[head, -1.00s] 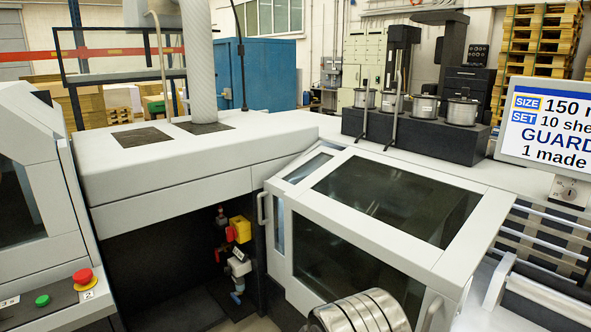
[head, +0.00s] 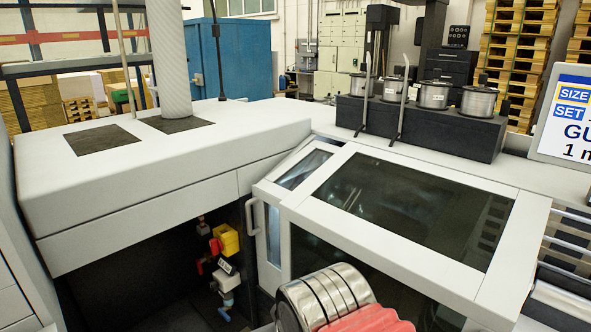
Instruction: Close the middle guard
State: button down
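A light grey guard with dark windows (head: 398,208) fills the right centre of the head view. A bar handle (head: 251,216) stands on its left edge. To its left, beneath a grey hood (head: 150,225), a dark bay (head: 140,295) is open at the front. Whether the windowed guard or one belonging to this bay is the middle guard, I cannot tell. No gripper fingers show. A ribbed silver cylinder with a red part, apparently part of my arm, is in front of the guard at the bottom and hides some of its lower window.
In the bay are a yellow box (head: 229,240) and small red and white fittings. Several wire spools (head: 433,95) stand on a dark block (head: 420,128) behind the guard. A display (head: 566,120), partly cut off, is at the right. A blue cabinet (head: 240,60) stands behind.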

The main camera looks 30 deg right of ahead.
aim_at(424, 238)
jog(key=i, duration=1.15)
jog(key=z, duration=0.05)
